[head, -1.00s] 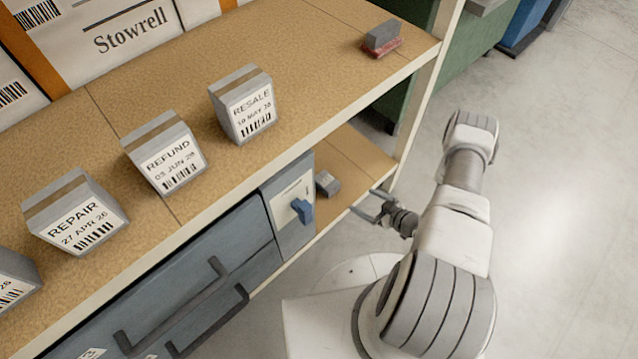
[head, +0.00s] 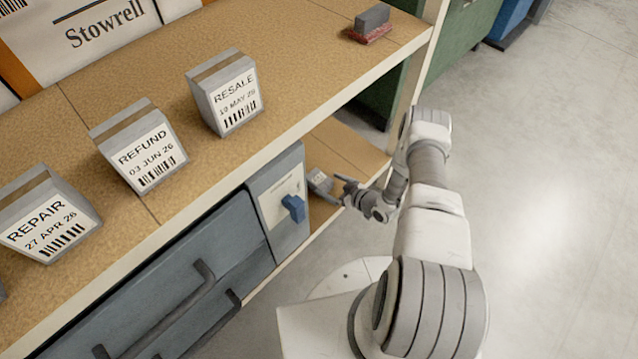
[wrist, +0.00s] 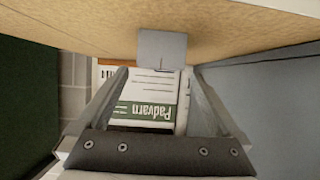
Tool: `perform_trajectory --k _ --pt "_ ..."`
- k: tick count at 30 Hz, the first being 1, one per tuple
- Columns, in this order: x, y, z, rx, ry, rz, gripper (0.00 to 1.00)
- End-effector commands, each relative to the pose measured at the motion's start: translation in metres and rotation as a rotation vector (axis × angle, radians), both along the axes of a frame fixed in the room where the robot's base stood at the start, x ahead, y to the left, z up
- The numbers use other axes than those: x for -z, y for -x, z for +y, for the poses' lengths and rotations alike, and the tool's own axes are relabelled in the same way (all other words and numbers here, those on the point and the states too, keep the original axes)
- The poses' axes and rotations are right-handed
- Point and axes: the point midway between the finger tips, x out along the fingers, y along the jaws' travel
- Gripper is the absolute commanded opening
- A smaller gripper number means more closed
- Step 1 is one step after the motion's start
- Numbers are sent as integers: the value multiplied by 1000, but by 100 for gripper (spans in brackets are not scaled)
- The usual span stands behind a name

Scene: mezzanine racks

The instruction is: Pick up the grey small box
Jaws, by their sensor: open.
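A small grey box (head: 320,181) sits on the lower shelf, right of the drawer unit, in the head view. In the wrist view, which is upside down, the grey box (wrist: 162,47) stands on the wooden shelf surface, ahead of my fingertips and near the middle between them. My gripper (head: 341,188) is open and empty, at the shelf's front edge close to the box; whether it touches cannot be told. In the wrist view my gripper (wrist: 156,80) shows both fingers spread apart. Larger grey boxes labelled RESALE (head: 228,95), REFUND (head: 140,148) and REPAIR (head: 48,218) stand on the upper shelf.
The drawer unit (head: 281,206) with a blue latch borders the lower shelf on the left. A shelf post (head: 416,60) rises at the right. The upper shelf (head: 300,50) overhangs. A white and green Padvarn box (wrist: 145,100) lies beyond the grey box. Open floor is at right.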

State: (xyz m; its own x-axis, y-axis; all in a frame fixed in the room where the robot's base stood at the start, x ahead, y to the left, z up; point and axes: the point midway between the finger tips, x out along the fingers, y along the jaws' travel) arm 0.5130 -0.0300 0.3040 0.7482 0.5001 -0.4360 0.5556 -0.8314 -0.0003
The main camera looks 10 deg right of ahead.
Motion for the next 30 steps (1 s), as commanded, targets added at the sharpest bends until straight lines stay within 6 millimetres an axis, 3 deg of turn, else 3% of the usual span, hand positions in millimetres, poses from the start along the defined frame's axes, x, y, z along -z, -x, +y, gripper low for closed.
perform_trajectory --k 9,16,30 --pt "19 -34 22 -1 0 -3 100" --pt "18 -36 23 0 -1 -1 100" --pt "18 -35 23 0 -1 -1 17"
